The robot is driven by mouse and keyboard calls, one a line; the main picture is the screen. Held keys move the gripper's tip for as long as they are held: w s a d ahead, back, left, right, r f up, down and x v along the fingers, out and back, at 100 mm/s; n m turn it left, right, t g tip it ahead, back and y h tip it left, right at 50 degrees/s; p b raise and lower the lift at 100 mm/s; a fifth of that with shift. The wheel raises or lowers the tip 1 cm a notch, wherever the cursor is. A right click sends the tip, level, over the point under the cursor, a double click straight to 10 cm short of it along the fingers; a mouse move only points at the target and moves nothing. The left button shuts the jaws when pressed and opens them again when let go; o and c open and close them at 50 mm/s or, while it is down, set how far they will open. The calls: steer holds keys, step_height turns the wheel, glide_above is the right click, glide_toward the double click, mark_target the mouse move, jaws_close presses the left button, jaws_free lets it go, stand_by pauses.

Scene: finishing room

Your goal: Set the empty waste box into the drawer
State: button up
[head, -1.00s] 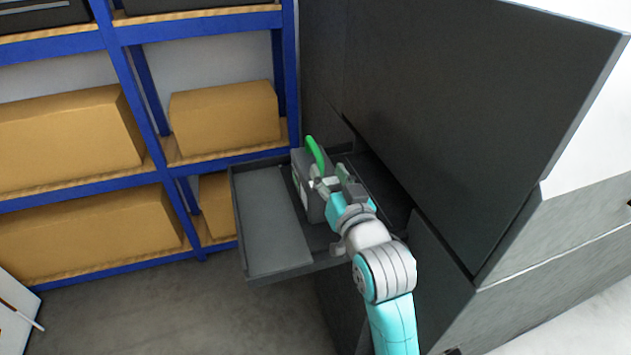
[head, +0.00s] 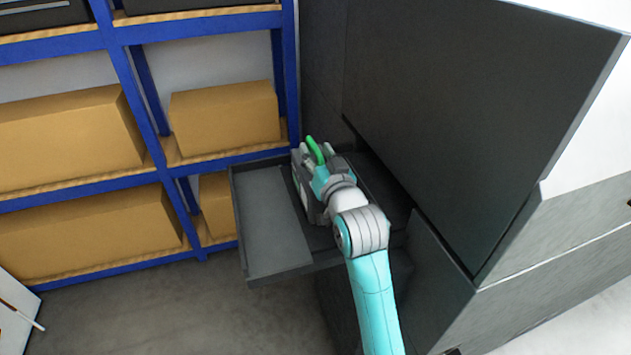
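The waste box (head: 304,190) is dark grey with a green handle (head: 314,150) standing up at its top. It sits in the pulled-out dark drawer (head: 238,222), towards the drawer's right part. The inside of the box is hidden by my arm. My gripper (head: 320,166) is at the top of the box, right at the handle. Its fingertips are largely hidden behind my own wrist, so I cannot tell whether it is closed on the handle.
The left part of the drawer floor (head: 274,222) is bare and light grey. The dark cabinet (head: 450,130) rises close to the right of my arm. Blue shelving (head: 126,75) with cardboard boxes (head: 224,120) stands behind and left. The floor (head: 190,310) in front is clear.

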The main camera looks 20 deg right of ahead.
jaws_close()
